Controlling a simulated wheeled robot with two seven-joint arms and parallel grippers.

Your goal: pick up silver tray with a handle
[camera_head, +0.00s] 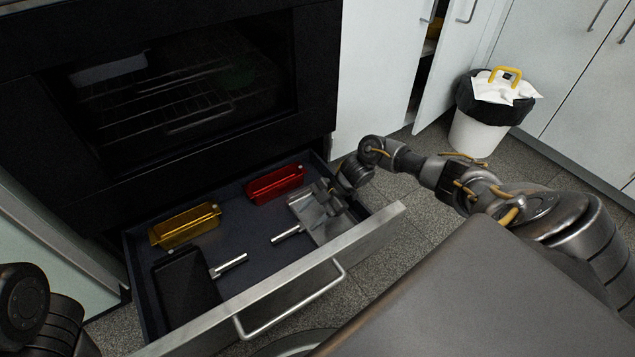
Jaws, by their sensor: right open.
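The silver tray with a handle (314,213) lies in the right part of the open drawer (240,200) below the oven. Its handle (287,235) points left and toward the drawer front. My right gripper (328,193) is open above the tray's right part, with its fingers pointing down at it. I cannot tell whether the fingers touch the tray, since the gripper hides that part of it. Part of my left arm shows at the lower left, but its gripper is out of view.
The drawer also holds a red loaf pan (275,184), a yellow loaf pan (185,225) and a black tray with a handle (186,288). The drawer front (360,240) with its bar handle stands toward me. A white bin (477,133) stands by the cabinets at the right.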

